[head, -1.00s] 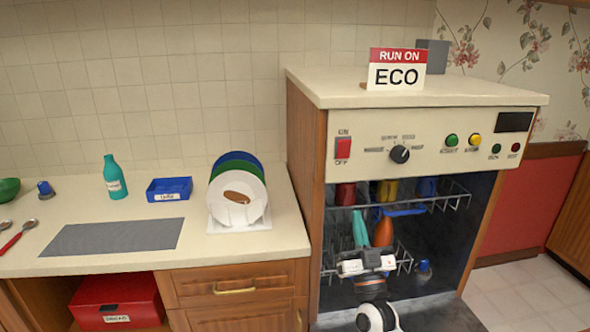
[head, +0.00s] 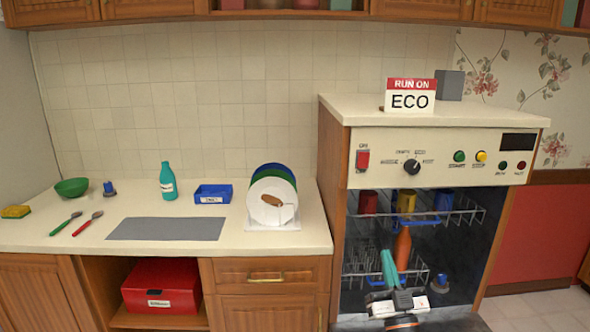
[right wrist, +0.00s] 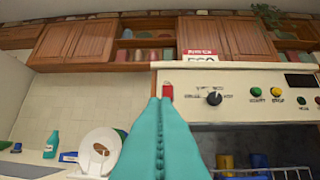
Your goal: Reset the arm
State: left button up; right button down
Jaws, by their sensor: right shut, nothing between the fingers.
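My right gripper (head: 388,254) shows in the head view at the open front of the dishwasher (head: 341,130). Its teal fingers point upward and are closed together with nothing between them. In the right wrist view the shut fingers (right wrist: 160,100) reach up in front of the control panel (right wrist: 240,82), their tips beside the red switch (right wrist: 168,91) in the picture. My left gripper is not in view.
An orange item (head: 403,248) stands just right of the fingers by the lower rack. Cups, one of them red (head: 368,202), sit in the upper rack. Plates (head: 272,200) stand in a holder on the counter. A blue tray (head: 213,198) and a teal bottle (head: 168,181) are further left.

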jog(key=s+a+f+n+g+y, duration=0.1)
jog(key=s+a+f+n+g, duration=0.15)
jog(key=s+f+g, duration=0.55)
jog(key=s+a+f+n+g+y, duration=0.1)
jog(key=s+a+f+g, duration=0.4)
jog(key=f, duration=0.6)
jog(key=s+d+f+m+g+h, duration=0.1)
jog(key=s+d+f+g, duration=0.15)
jog(key=s, duration=0.55)
jog(key=s+d+f+m+g+h, duration=0.1)
jog(key=s+d+f+g+h, duration=0.15)
jog(key=s, duration=0.45)
jog(key=s+d+f+m+g+h, duration=0.15)
jog(key=s+d+g, duration=0.25)
jog(key=s, duration=0.4)
notch_tip(320, 180, down, 26)
jog(key=s+g+y, duration=0.1)
jog(key=s+d+f+n+g, duration=0.1)
jog(key=s+d+f, duration=0.1)
jog(key=s+f, duration=1.3)
jog(key=shift+s+d+f, duration=0.35)
jog(key=shift+s+f, duration=0.05)
jog(key=shift+s, duration=0.4)
